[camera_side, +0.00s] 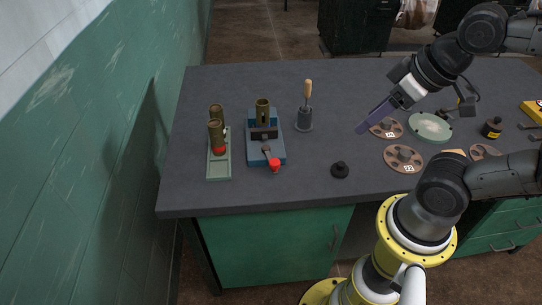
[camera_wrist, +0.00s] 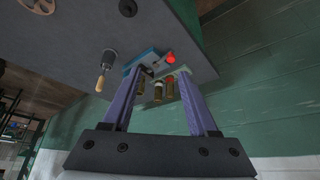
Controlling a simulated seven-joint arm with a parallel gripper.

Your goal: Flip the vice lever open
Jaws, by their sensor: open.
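The blue vice (camera_side: 279,153) stands on the left part of the bench with a brass cylinder (camera_side: 262,105) upright in it. Its lever ends in a red knob (camera_side: 274,165), which points toward the bench's front edge. My gripper (camera_side: 362,129) has long purple fingers and hangs above the bench, well to the right of the vice. It is open and empty. In the wrist view my fingers (camera_wrist: 158,74) are spread apart, with the vice (camera_wrist: 140,58) and a red knob (camera_wrist: 170,58) seen between and beyond them. The lever's base is partly hidden there.
A pale green tray (camera_side: 220,172) with brass cylinders and a red part sits left of the vice. A wooden-handled tool (camera_side: 305,115) stands right of it. A black knob (camera_side: 340,170) lies near the front. Brown discs (camera_side: 403,158) and a pale green disc (camera_side: 430,127) lie further right.

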